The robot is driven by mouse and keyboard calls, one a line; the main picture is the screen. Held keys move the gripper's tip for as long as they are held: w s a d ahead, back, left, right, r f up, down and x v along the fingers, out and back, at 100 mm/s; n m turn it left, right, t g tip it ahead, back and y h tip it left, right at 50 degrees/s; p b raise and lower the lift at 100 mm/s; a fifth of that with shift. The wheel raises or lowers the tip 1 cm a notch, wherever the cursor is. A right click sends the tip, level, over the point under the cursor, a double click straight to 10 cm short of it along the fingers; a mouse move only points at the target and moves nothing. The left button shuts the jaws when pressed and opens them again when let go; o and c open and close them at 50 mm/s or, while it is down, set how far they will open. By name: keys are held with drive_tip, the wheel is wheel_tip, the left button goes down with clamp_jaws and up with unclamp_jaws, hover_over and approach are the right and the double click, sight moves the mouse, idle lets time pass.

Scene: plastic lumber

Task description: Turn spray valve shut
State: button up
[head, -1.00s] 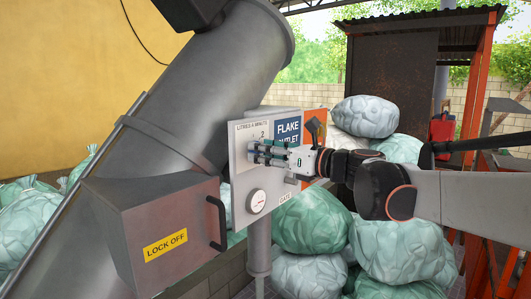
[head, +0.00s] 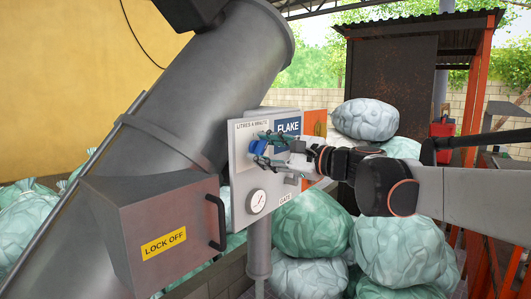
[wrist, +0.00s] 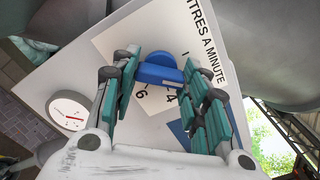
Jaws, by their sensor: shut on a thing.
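The spray valve is a blue knob (head: 258,147) on a white dial plate marked "LITRES A MINUTE", fixed to a grey panel (head: 238,190). In the wrist view the knob (wrist: 158,73) lies between the teal pads of my gripper (wrist: 162,68). My gripper (head: 266,146) reaches the panel from the right in the head view and is shut on the knob. The figures 6 and 4 show on the dial plate below the knob in the wrist view. The pads hide part of the plate, and the knob's exact pointing mark is unclear.
A round gauge (head: 256,201) sits below the knob. A grey box labelled "LOCK OFF" (head: 155,235) with a black handle (head: 216,222) stands left of the panel. A large grey pipe (head: 190,100) slants behind. Several filled bags (head: 312,222) lie behind and right of the panel.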

drive_tip(key=n, duration=0.4)
drive_tip(key=shift+f+n+b, duration=0.1)
drive_tip(key=shift+n+b, duration=0.3)
drive_tip(key=shift+n, duration=1.7)
drive_tip(key=o, duration=1)
drive_tip(key=shift+o, duration=0.2)
drive_tip(key=shift+d, duration=0.1)
drive_tip(key=v, duration=0.7)
drive_tip(key=shift+s, duration=0.2)
drive_tip(key=shift+d, duration=0.1)
